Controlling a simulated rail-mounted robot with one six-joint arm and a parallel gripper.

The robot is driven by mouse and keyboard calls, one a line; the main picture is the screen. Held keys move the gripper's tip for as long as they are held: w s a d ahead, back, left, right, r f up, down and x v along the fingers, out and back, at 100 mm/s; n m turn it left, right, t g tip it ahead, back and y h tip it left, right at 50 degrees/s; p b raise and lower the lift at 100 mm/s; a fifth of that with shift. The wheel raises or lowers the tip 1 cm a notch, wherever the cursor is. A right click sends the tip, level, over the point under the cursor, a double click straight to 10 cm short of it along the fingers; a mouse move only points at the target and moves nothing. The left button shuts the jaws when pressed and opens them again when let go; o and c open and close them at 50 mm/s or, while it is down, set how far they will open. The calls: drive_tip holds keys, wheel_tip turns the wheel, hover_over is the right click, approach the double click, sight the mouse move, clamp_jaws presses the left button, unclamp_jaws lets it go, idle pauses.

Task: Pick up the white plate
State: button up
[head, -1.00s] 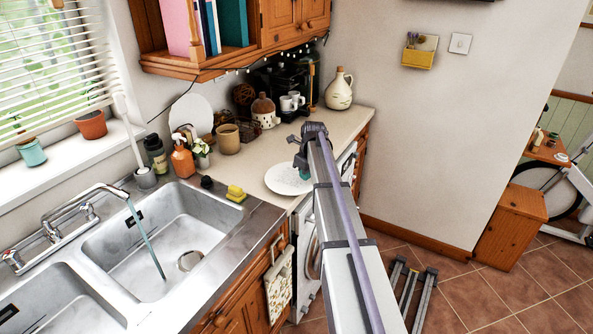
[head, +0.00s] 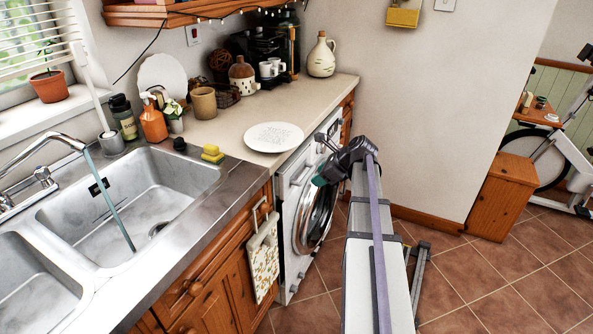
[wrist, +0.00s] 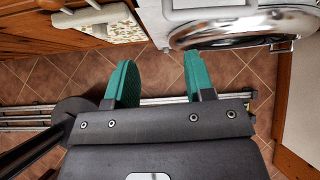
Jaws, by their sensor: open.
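The white plate (head: 274,136) lies flat on the beige counter, right of the sink and near the counter's front edge, with faint markings on its face. My gripper (head: 322,176) is off the counter, in front of the washing machine, to the right of and lower in the picture than the plate. In the wrist view my gripper (wrist: 158,80) shows two green fingers spread apart with nothing between them. The plate is not in the wrist view.
The washing machine (head: 313,205) stands below the counter; its door also shows in the wrist view (wrist: 228,30). A yellow sponge (head: 212,153) and the sink (head: 140,200) are left of the plate. A second white plate (head: 162,84) stands against the wall.

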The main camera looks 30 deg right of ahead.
drive_tip(key=s+a+n+t+y+b, duration=0.1)
drive_tip(key=n+t+b, duration=0.2)
drive_tip(key=n+t, duration=0.7)
drive_tip(key=n, duration=0.4)
approach(297, 145)
drive_tip(key=x, duration=1)
drive_tip(key=shift+s+a+r, duration=0.1)
clamp_jaws()
